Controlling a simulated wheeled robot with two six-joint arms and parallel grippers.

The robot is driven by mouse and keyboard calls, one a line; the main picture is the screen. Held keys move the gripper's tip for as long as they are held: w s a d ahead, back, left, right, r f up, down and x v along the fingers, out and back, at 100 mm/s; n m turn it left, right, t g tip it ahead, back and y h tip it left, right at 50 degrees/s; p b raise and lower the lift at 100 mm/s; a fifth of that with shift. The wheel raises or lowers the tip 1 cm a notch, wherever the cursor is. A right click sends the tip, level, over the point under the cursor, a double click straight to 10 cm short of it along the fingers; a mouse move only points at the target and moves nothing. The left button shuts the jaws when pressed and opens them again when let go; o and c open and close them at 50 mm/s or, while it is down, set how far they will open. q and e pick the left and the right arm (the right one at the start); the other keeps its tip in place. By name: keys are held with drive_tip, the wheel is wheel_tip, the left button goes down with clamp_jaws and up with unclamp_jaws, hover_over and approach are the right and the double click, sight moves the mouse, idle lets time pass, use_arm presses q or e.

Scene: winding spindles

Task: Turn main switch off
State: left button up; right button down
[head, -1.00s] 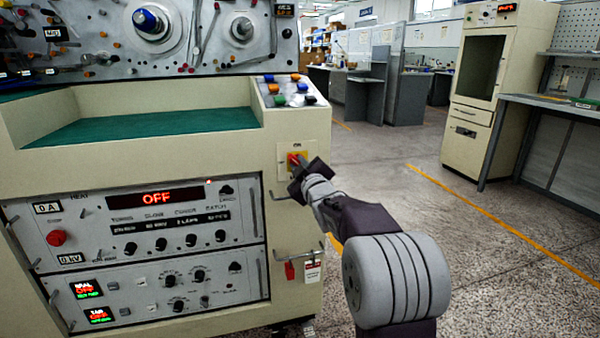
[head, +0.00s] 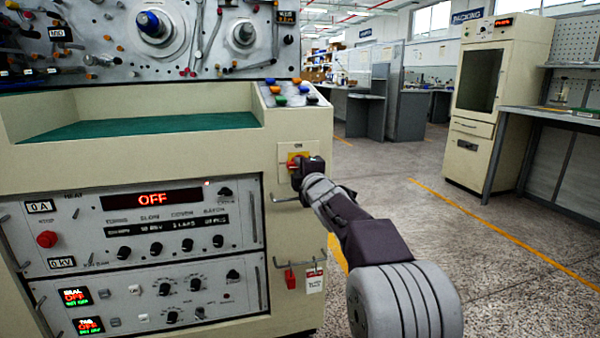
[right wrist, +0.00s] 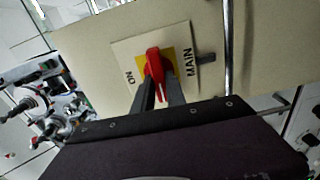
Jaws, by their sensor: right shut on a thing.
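The main switch (head: 294,158) is a red handle on a yellow plate, on the front of the cream machine, under an ON label. In the right wrist view the red handle (right wrist: 154,63) sits between the two dark fingers of my right gripper (right wrist: 158,90), which is shut on it. The handle lies roughly along the fingers, and the ON and MAIN labels show on either side of it. In the head view my right gripper (head: 302,171) covers part of the switch. My left gripper is not in view.
Below the switch are a metal bar handle (head: 288,198), a red tag (head: 290,279) and a white tag (head: 314,281). The control panel (head: 150,229) left of them reads OFF. Coloured buttons (head: 281,100) sit above. The floor to the right is open.

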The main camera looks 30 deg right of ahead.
drive_tip(key=shift+f+n, duration=0.1)
drive_tip(key=shift+n, duration=0.3)
drive_tip(key=c, duration=1.4)
unclamp_jaws()
drive_tip(key=shift+o, duration=0.2)
drive_tip(key=shift+s, duration=0.1)
drive_tip(key=p+v, duration=0.1)
drive_tip(key=v, duration=0.8)
